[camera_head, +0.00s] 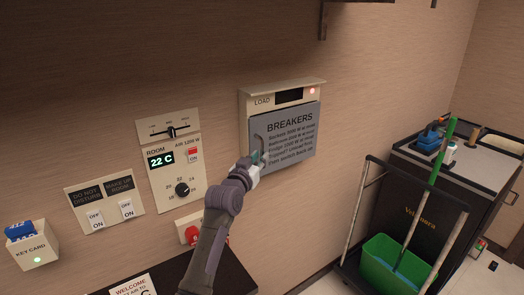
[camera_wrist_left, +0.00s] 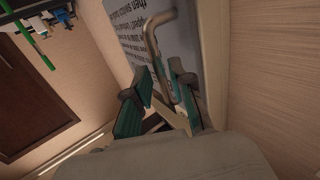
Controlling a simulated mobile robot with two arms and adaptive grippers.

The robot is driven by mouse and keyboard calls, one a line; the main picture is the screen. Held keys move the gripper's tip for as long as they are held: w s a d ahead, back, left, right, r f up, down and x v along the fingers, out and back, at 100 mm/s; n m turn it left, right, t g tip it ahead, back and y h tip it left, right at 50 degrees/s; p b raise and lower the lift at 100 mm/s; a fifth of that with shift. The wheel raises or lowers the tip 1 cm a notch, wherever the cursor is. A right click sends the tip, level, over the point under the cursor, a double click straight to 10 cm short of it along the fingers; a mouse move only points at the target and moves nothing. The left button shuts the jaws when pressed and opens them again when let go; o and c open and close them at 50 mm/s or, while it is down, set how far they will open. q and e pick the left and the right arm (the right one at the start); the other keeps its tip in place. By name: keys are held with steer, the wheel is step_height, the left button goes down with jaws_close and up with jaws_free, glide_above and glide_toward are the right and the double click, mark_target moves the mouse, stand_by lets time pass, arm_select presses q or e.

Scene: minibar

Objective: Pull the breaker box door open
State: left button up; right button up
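The breaker box (camera_head: 244,110) is on the wall, with a grey door (camera_head: 296,145) labelled BREAKERS that looks closed. The door's metal handle (camera_wrist_left: 152,42) is a bent bar, seen close up in the left wrist view; in the head view it is at the door's left side, partly hidden by my gripper. My left gripper (camera_head: 257,160) is at the handle. In the left wrist view its green-padded fingers (camera_wrist_left: 162,85) are apart, one on each side of the handle's lower end; firm contact does not show. My right gripper is not in view.
A thermostat panel (camera_head: 172,165), light switches (camera_head: 105,201) and a key card holder (camera_head: 32,246) are left of the box. A dark counter (camera_head: 225,270) is below. A cleaning cart (camera_head: 405,215) with a green bucket (camera_head: 388,265) stands at right.

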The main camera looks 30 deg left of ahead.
arm_select(q)
steer(key=shift+w+a, duration=0.15)
steer(key=shift+w, duration=0.5)
steer(key=shift+w+a, duration=0.15)
steer(key=shift+w, duration=0.5)
steer(key=shift+c, duration=0.4)
jaws_close()
